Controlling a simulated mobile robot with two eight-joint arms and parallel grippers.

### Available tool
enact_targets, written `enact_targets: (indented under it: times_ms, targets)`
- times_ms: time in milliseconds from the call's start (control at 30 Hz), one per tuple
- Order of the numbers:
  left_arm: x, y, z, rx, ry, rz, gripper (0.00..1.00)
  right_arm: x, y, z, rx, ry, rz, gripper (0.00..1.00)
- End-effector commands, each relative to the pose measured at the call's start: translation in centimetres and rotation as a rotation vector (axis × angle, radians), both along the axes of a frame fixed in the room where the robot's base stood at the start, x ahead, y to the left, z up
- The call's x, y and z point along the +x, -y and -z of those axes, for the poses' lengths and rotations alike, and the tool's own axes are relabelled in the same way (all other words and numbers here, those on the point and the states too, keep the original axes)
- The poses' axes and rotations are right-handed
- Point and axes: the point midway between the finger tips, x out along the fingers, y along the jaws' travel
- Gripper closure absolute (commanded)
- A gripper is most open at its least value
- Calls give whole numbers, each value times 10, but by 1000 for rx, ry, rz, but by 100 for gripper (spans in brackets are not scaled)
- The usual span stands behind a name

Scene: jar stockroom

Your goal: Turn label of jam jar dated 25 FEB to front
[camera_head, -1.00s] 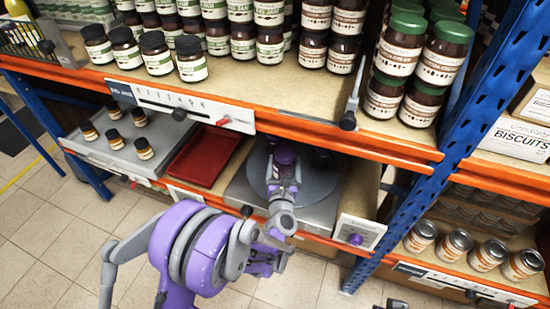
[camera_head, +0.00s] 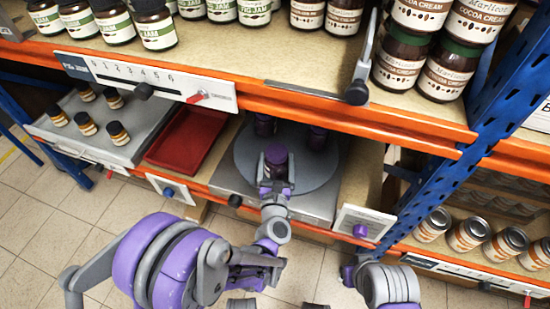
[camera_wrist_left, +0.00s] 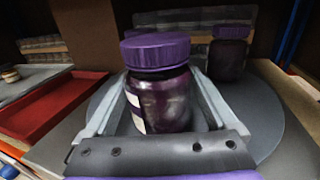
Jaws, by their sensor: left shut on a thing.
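A dark jam jar with a purple lid (camera_head: 276,155) stands upright on the round grey turntable (camera_head: 322,176) in the lower bay. My left gripper (camera_head: 275,178) is shut on it, with one finger at each side. In the left wrist view the jar (camera_wrist_left: 165,100) shows dark glass, and a pale label edge is visible only at its left side. No date can be read. Two more purple-lidded jars stand farther back on the turntable, one behind left (camera_head: 264,126) and one behind right (camera_head: 317,140). My right gripper is not in view.
A red tray (camera_head: 188,140) lies left of the turntable. Several small jars stand on a grey board (camera_head: 130,150) farther left. The orange shelf beam (camera_head: 330,112) runs above the turntable. A blue upright (camera_head: 440,170) stands to the right.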

Motion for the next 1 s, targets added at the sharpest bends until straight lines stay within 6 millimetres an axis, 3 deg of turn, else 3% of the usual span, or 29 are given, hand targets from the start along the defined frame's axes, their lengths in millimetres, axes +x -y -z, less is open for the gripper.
enact_targets:
  times_ms: [100, 200, 700, 1000]
  targets:
    - [0, 0, 9, 0, 2, -4, 100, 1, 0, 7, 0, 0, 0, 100]
    - [-1, 3, 4, -4, 2, -110, 100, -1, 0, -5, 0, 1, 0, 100]
    - [0, 1, 6, 1, 1, -577, 100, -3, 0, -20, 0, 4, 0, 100]
    - [0, -1, 6, 0, 2, -686, 100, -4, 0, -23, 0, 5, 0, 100]
